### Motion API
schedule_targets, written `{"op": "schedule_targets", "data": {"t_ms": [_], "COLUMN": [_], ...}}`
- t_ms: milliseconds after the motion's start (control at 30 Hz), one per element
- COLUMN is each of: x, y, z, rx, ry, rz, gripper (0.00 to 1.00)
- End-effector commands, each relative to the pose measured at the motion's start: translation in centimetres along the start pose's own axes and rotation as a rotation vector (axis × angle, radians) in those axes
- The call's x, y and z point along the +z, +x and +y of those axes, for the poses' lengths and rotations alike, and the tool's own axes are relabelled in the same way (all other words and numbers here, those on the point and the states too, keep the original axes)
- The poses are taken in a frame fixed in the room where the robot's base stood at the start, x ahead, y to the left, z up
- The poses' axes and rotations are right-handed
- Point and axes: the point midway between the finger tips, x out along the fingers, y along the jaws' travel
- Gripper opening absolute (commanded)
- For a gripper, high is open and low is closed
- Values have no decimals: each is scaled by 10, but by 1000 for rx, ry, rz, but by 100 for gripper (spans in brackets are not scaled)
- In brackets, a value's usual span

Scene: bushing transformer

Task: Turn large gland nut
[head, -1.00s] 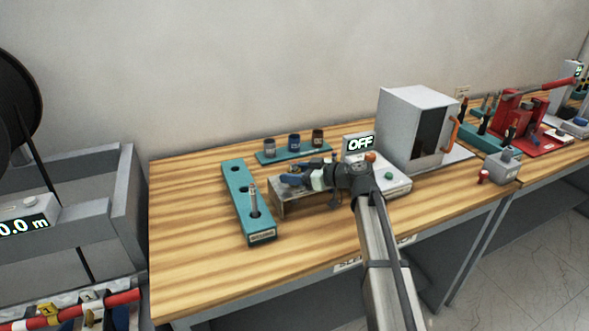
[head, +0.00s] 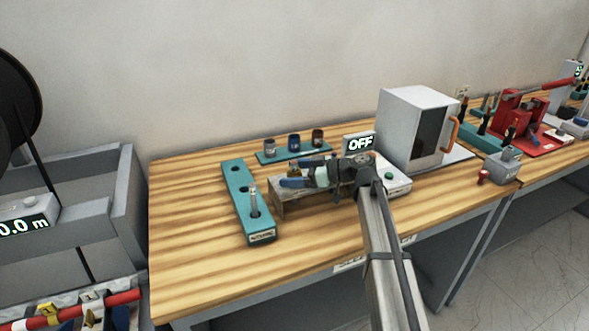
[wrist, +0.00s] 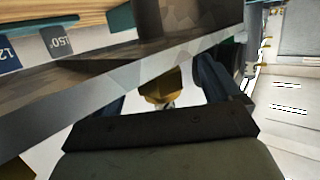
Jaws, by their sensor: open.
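A brass-coloured nut (wrist: 163,88) shows in the wrist view between my two dark blue fingers, below the edge of a grey metal plate. I cannot tell whether either finger touches it. A small brass piece (head: 294,170) also shows by my fingertips in the head view. My gripper (head: 285,177) is open and points left, over the metal stand (head: 310,197). It also shows in the wrist view (wrist: 168,80), with the left finger partly hidden by the plate. My gripper and arm hide much of the stand in the head view.
A teal block (head: 240,200) with holes and an upright metal post stands left of the stand. Behind are three cups on a teal rack (head: 290,152). The left tabletop is clear.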

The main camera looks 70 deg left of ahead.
Motion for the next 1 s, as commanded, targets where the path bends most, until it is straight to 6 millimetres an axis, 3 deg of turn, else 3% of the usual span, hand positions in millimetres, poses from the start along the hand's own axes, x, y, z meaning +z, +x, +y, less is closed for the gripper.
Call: {"op": "schedule_targets", "data": {"t_ms": [100,433,1000], "x": [0,0,0], "y": [0,-4,-48], "z": [0,0,1], "rx": [0,0,3], "ry": [0,0,0], "rz": [0,0,0], "gripper": [100,100,100]}}
